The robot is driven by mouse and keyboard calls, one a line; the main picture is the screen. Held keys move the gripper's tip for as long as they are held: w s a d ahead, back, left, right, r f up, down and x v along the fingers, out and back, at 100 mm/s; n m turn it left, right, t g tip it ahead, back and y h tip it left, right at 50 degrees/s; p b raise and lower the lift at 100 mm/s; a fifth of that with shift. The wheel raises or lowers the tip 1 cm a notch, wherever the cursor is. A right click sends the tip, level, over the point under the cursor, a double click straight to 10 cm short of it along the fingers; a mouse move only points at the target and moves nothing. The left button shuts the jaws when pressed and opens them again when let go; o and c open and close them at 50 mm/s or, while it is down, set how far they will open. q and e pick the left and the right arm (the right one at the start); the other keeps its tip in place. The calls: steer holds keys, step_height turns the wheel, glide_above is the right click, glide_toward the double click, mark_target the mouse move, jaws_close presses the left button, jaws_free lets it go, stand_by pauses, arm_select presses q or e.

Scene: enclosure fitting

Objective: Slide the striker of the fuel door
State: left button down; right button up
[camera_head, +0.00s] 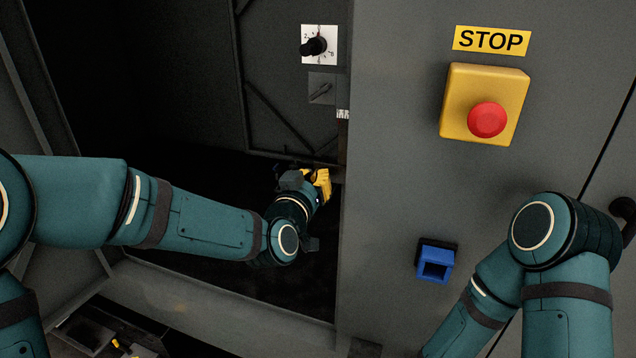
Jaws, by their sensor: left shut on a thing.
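The fuel door seems to be the dark framed panel (285,75) inside the open enclosure. A small yellow part (323,183), probably the striker, shows near its lower right corner, beside the enclosure's right-hand wall. My left arm reaches in from the left, and my left gripper (312,180) is at the yellow part, shut on it as far as I can tell. The fingertips are small and partly hidden, so the exact contact is not clear. My right arm (565,285) is folded at the lower right; its gripper is not visible.
A black rotary knob (313,46) on a white plate and a grey plate (322,89) sit above my left gripper. The grey front panel (400,180) carries a yellow box with a red STOP button (486,119) and a blue square socket (434,262). The enclosure's interior is dark.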

arm_select(q)
steer(key=shift+w+a, duration=0.1)
steer(key=shift+a, duration=0.1)
steer(key=c, duration=0.9)
jaws_free()
steer(key=shift+a, duration=0.1)
steer(key=shift+c, duration=0.2)
steer(key=v, duration=1.2)
